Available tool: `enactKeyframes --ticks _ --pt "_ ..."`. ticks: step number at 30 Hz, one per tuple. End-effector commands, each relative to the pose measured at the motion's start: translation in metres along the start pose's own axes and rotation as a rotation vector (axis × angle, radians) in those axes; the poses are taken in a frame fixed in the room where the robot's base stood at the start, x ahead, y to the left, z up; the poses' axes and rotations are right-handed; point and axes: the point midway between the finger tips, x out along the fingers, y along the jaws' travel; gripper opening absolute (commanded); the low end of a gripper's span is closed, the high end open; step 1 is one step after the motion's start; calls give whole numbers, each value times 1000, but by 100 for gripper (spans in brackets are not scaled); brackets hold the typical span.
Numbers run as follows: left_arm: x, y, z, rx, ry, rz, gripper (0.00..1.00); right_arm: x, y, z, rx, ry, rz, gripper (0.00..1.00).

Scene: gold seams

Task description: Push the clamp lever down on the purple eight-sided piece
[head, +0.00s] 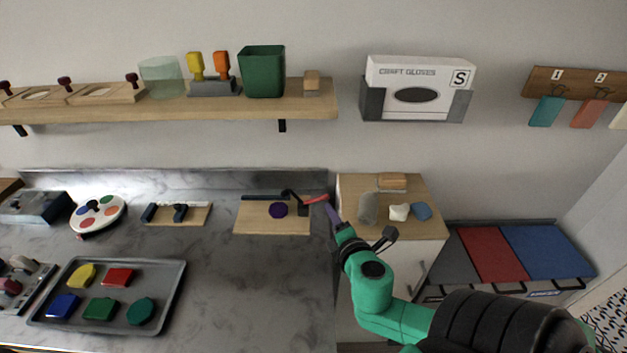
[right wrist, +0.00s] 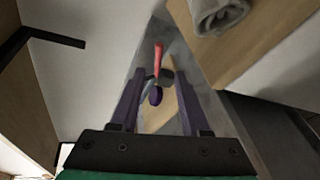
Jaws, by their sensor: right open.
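The purple eight-sided piece (head: 278,210) lies on a wooden clamp board (head: 262,228) on the grey counter. A dark clamp stands at its right, and its lever with a red handle (head: 316,199) points to the right. My right gripper (head: 330,208) is at the right end of the red handle, near the counter's right edge. In the right wrist view its two purple fingers (right wrist: 156,100) are apart, with the red handle (right wrist: 158,58) and the purple piece (right wrist: 155,96) seen beyond and between them. I cannot tell whether a finger touches the handle. My left gripper is not in view.
A wooden cabinet (head: 432,222) right of the counter holds a grey roll (head: 368,208), a white lump and a blue block. A tray (head: 170,312) of coloured pieces lies at the front left. A shelf (head: 215,108) hangs above. The counter before the board is clear.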

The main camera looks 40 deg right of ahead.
Motion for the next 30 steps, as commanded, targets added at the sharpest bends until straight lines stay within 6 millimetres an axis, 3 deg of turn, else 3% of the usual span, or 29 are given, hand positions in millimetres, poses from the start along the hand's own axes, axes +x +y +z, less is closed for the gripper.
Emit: enactKeyframes --ticks 5,12,18,23,30 --pt "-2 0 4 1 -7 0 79 18 1 0 0 0 2 46" --pt "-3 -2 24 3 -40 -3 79 80 1 0 1 -2 3 46" --pt "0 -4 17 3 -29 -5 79 127 0 0 2 -3 1 46" --pt "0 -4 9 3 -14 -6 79 144 -1 0 2 0 -1 46" --pt "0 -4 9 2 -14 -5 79 146 -1 0 2 1 -2 46"
